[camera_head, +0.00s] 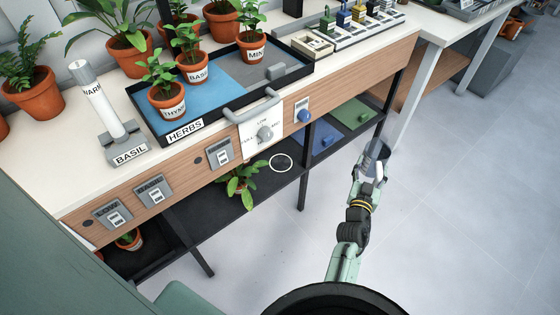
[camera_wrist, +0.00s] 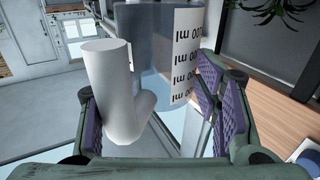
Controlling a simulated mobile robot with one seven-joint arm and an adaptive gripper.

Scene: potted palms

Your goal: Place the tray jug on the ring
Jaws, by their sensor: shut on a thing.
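My gripper (camera_head: 367,180) is out over the floor to the right of the bench front. It is shut on the jug (camera_head: 376,150), a grey see-through vessel that shows small at the end of my arm. In the wrist view, the jug (camera_wrist: 150,45) has a white label with ml marks, and its thick white handle (camera_wrist: 112,90) is between my purple-padded fingers (camera_wrist: 150,115). A thin white ring (camera_head: 272,162) shows on the black lower shelf, left of my gripper. The jug is apart from the ring.
The black HERBS tray (camera_head: 138,97) on the bench holds small potted plants. A wooden bench front with switches and a knob panel (camera_head: 262,128) overhangs the shelf (camera_head: 262,190). A leafy plant (camera_head: 240,178) stands left of the ring.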

